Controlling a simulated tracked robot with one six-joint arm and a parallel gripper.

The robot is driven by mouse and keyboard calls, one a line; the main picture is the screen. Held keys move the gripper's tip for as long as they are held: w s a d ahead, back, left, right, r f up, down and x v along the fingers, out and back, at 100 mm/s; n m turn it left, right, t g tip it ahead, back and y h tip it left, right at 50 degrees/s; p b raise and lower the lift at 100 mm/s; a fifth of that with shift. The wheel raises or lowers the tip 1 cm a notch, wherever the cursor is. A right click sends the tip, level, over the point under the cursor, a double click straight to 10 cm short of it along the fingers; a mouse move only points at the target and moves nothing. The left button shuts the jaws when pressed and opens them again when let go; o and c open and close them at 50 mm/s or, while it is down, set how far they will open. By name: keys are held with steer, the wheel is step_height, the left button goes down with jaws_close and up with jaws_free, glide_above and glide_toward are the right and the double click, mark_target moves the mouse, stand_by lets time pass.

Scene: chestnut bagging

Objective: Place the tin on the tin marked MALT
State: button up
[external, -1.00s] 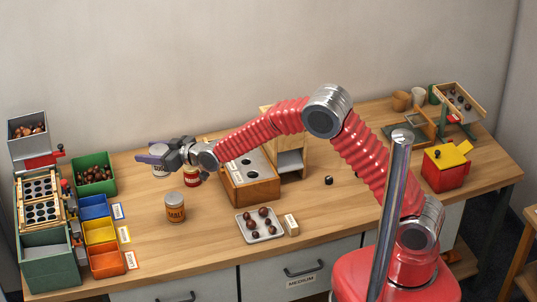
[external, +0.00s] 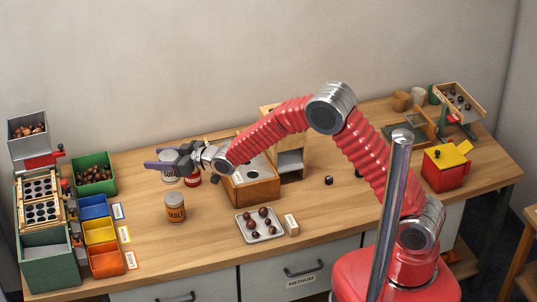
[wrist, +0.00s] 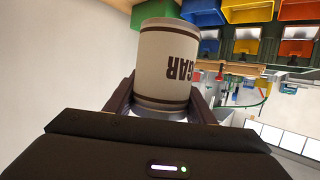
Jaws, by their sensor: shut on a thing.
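My gripper (external: 164,163) is shut on a white tin (external: 168,176) with dark bands. In the wrist view the white tin (wrist: 165,62) fills the space between the fingers, and its label shows upside down, ending in "GAR". A red tin (external: 193,181) with a pale label stands just right of the held tin, partly hidden by my gripper. An orange-brown tin (external: 175,209) with a grey lid stands nearer the front; its small dark lettering looks like MALT but is hard to read. I cannot tell how high the held tin is above the table.
A wooden box with holes (external: 252,188) stands right of my gripper. A tray of chestnuts (external: 247,231) lies in front of it. A green bin (external: 95,160) and blue, yellow and orange bins (external: 106,258) are at left. The table around the orange-brown tin is clear.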

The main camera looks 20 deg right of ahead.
mark_target(163, 178)
steer(key=shift+f, duration=2)
steer(key=shift+f, duration=1.85)
steer(key=shift+f, duration=0.1)
steer(key=o, duration=1.3)
steer(key=shift+s+d, duration=0.1)
steer(key=shift+s+d+r, duration=0.15)
steer(key=shift+r, duration=0.05)
steer(key=v, duration=1.1)
steer(key=shift+s+d, duration=0.1)
steer(key=shift+d, duration=0.05)
